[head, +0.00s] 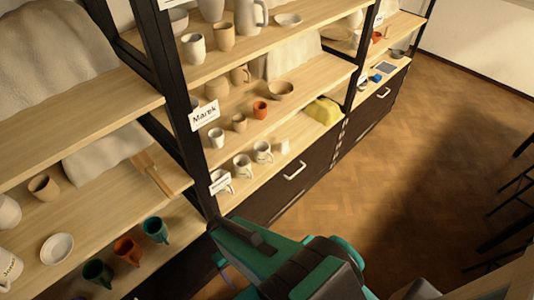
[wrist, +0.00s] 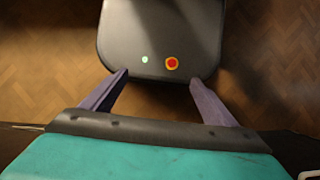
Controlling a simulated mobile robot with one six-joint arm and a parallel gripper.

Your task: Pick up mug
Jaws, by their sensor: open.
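Several mugs stand on the wooden shelves in the head view, and I cannot tell which one the task means. A teal mug (head: 155,230), an orange mug (head: 127,250) and a dark green mug (head: 98,272) stand in a row on the lower left shelf. White mugs (head: 243,166) stand in a row on the lower middle shelf. Beige cups (head: 224,37) stand higher up. My gripper (wrist: 160,78) shows in the wrist view with its two fingers spread and nothing between them. It is apart from all mugs; no mug shows in the wrist view.
A dark post with a "Marek" label (head: 205,114) divides the shelves. A white bowl (head: 57,248), a wooden block (head: 157,174), an orange cup (head: 260,110) and a yellow item (head: 323,110) also sit there. The parquet floor (head: 420,150) is open at right; dark stool-like legs stand at the right edge.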

